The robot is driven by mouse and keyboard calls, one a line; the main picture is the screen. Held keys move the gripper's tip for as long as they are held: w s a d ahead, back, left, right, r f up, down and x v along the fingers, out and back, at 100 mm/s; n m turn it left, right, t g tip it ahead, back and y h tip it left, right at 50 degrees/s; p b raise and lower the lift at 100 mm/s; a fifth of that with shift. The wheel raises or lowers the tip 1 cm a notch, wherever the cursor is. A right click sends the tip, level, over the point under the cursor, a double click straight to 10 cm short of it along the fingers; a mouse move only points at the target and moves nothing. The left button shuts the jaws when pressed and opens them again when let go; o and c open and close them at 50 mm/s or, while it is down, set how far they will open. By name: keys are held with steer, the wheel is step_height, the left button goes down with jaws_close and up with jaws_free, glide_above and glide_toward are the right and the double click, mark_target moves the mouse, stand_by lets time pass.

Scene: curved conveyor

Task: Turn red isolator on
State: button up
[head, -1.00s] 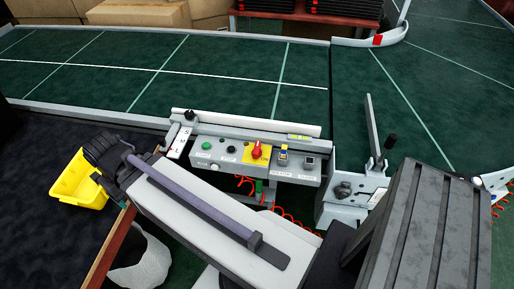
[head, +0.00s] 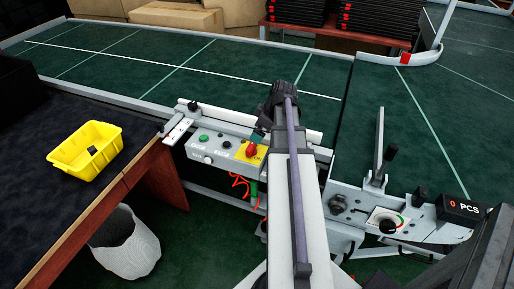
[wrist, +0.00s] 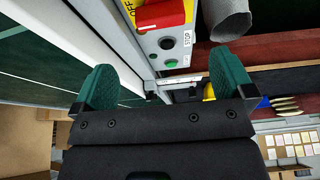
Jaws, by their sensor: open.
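The red isolator (head: 251,150) is a red rotary knob on a yellow plate, on the grey control panel (head: 222,148) at the conveyor's near edge. In the wrist view the red isolator (wrist: 160,14) is at the top edge, cut off, with "OFF" on the yellow plate beside it. My gripper (wrist: 165,85) is open and empty, its two teal fingers wide apart, and the knob shows beyond them. In the head view my gripper (head: 262,130) is close to the knob, partly hidden by my arm. I see no contact.
A green button (wrist: 170,63) and a black button (wrist: 167,43) marked STOP sit beside the isolator. A yellow bin (head: 86,150) stands on the dark table at left. A PCS counter (head: 461,207) and small dial (head: 387,225) are at right. The green conveyor belt (head: 200,75) is clear.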

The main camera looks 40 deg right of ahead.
mark_target(252, 145)
steer(key=b+x, duration=0.4)
steer(key=x, duration=0.1)
steer(key=b+x, duration=0.5)
steer(key=shift+s+f, duration=0.2)
steer(key=shift+w+f+b, duration=0.2)
steer(key=shift+f+b, duration=0.1)
steer(key=shift+b, duration=0.2)
steer(key=shift+r, duration=0.15)
steer(key=c, duration=0.9)
